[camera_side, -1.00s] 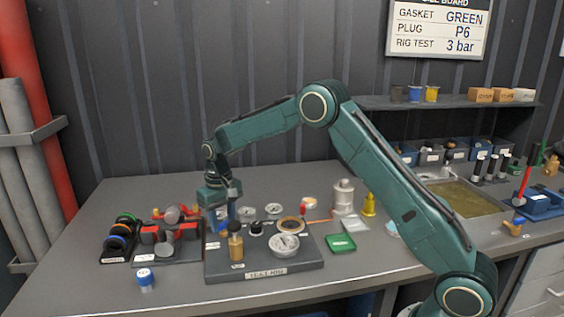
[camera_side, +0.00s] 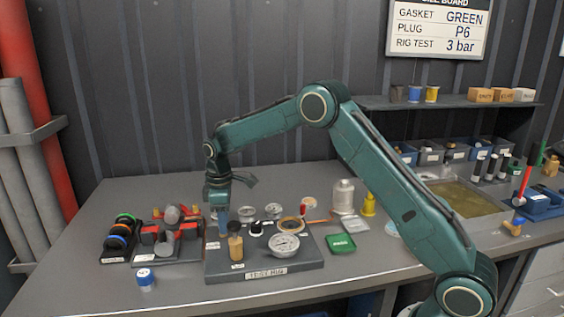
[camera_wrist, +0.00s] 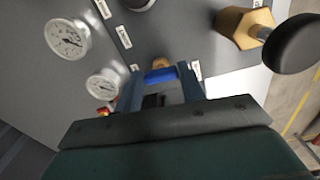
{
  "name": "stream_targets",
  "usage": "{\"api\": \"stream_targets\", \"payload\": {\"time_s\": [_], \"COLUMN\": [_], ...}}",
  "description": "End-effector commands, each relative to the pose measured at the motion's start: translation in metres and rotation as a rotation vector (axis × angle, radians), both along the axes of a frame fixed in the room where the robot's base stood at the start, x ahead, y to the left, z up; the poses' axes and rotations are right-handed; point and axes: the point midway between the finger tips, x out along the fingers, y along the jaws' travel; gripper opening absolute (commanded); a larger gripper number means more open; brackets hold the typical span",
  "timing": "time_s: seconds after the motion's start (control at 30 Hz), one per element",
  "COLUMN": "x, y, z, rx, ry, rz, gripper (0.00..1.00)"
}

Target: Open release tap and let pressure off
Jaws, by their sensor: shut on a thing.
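The release tap shows in the wrist view as a blue handle (camera_wrist: 161,75) on a small brass body (camera_wrist: 160,62). My gripper (camera_wrist: 163,84) has a finger on either side of the blue handle and is shut on it. In the side view my gripper (camera_side: 219,212) points down at the back left of the test rig (camera_side: 310,262), where the tap is largely hidden. A large gauge (camera_side: 285,245) lies on the rig's front right. Two small gauges (camera_wrist: 68,38) (camera_wrist: 103,84) show in the wrist view; their readings are too small to tell.
A brass fitting with a black knob (camera_side: 235,246) stands close in front of my gripper. A clamp fixture (camera_side: 170,240) and a rack of coloured rings (camera_side: 122,238) are to the left.

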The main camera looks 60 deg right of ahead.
Motion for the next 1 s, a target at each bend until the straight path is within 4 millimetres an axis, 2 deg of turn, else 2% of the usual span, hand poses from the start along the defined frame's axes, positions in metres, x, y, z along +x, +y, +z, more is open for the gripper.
{"api": "stream_targets", "payload": {"time_s": [0.27,0.7,0.73,0.83,1.0], "x": [0.001,0.0011,0.0011,0.001,0.0008], "y": [-0.0002,-0.0001,-0.0001,-0.0001,-0.0001], "z": [0.0013,0.0015,0.0015,0.0012,0.0007], "rx": [0.0,0.0,0.0,0.0,0.0], "ry": [-0.003,-0.004,-0.004,-0.004,-0.001], "rz": [0.099,0.115,0.115,0.114,0.112], "gripper": [0.17,0.17,0.42,0.61,0.62]}}
